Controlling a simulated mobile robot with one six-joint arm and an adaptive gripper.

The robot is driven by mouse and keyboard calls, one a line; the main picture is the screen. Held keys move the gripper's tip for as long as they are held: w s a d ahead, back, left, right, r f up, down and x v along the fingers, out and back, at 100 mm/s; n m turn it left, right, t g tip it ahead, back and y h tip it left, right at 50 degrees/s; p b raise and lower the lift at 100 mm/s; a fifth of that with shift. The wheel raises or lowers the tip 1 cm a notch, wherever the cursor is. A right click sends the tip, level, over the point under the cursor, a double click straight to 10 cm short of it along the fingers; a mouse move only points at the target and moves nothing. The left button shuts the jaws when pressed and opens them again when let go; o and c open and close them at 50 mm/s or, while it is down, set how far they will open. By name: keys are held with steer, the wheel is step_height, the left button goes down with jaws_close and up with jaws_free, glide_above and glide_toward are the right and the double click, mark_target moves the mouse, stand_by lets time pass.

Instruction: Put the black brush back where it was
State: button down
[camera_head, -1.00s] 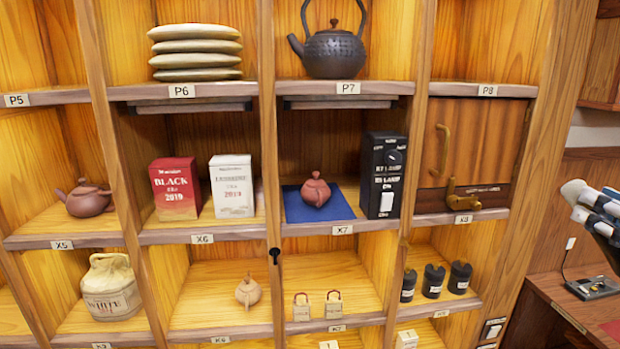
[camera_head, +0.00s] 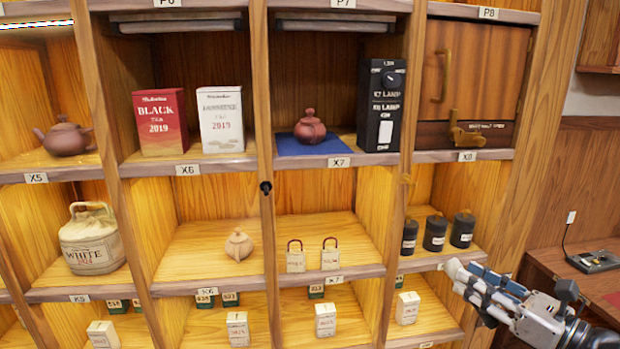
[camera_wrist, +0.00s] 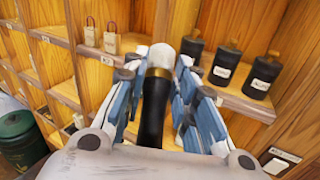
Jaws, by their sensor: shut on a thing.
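The black brush (camera_wrist: 153,112) shows in the wrist view, with a black handle, a gold band and a pale tip. It lies between the fingers of my gripper (camera_wrist: 158,76), which is shut on it, with the pale tip pointing toward the shelves. In the head view my gripper (camera_head: 478,278) is at the lower right, in front of the shelf with the black canisters. I cannot make out the brush clearly in that view.
Several black canisters (camera_head: 435,233) stand on the shelf beyond my gripper; they also show close by in the wrist view (camera_wrist: 227,67). Two small tagged padlock-like items (camera_head: 330,257) stand left of them. A wooden upright (camera_head: 399,200) separates these compartments. A side desk (camera_head: 590,285) is at right.

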steer(key=a+f+b, duration=0.5)
steer(key=a+f, duration=0.2)
steer(key=f, duration=0.5)
steer(key=a+f+b, duration=0.4)
steer(key=a+f, duration=0.2)
steer(key=f, duration=0.7)
steer(key=a+f+b, duration=0.5)
steer(key=a+f, duration=0.2)
steer(key=f, duration=0.6)
steer(key=shift+w+a+b, duration=0.15)
steer(key=shift+a+b, duration=0.15)
steer(key=shift+a, duration=0.05)
steer(key=shift+d, duration=0.15)
